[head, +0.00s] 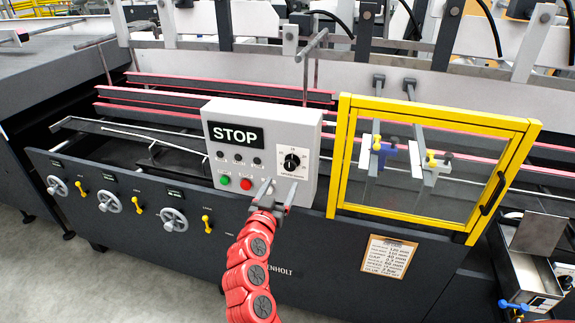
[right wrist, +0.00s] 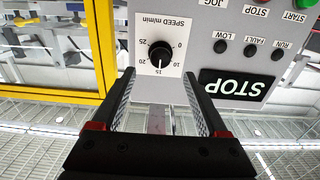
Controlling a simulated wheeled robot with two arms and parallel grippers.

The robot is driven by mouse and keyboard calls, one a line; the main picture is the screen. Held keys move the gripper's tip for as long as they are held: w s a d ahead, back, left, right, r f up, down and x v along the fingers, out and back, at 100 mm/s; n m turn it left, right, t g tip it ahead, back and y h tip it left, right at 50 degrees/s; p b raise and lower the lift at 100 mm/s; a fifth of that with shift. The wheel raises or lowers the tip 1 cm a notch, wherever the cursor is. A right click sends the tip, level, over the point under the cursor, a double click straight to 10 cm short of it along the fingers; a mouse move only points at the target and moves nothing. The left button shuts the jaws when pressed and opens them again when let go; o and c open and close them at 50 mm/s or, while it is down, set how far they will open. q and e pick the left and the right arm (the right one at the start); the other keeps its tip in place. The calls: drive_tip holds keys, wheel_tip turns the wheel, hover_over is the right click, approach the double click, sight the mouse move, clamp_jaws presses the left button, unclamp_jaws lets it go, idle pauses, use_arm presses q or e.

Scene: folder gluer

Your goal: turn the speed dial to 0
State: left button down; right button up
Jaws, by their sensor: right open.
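The speed dial (head: 291,162) is a round black knob on a white scale plate, on the right side of the grey control box (head: 310,118). In the right wrist view the dial (right wrist: 160,54) shows upside down, and its white pointer line appears to point at about 15. My right gripper (head: 278,188) is open and empty, just below the dial in the head view. In the right wrist view its two fingers (right wrist: 160,76) spread to either side of the dial's scale, apart from the knob. My left gripper is not in view.
The box also carries a STOP sign (head: 235,135), a green button (head: 225,180), a red button (head: 246,183) and small indicators. A yellow-framed clear guard (head: 433,110) stands close to the right of the box. Handwheels (head: 173,219) line the dark front panel at left.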

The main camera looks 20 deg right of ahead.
sight(289, 168)
drive_tip(key=p+x, duration=0.1)
drive_tip(key=x, duration=0.5)
drive_tip(key=shift+w+r+p, duration=0.15)
drive_tip(key=shift+w+p, duration=0.05)
drive_tip(key=shift+p, duration=0.15)
drive_tip(key=shift+w+d, duration=0.45)
drive_tip(key=shift+w, duration=0.05)
clamp_jaws()
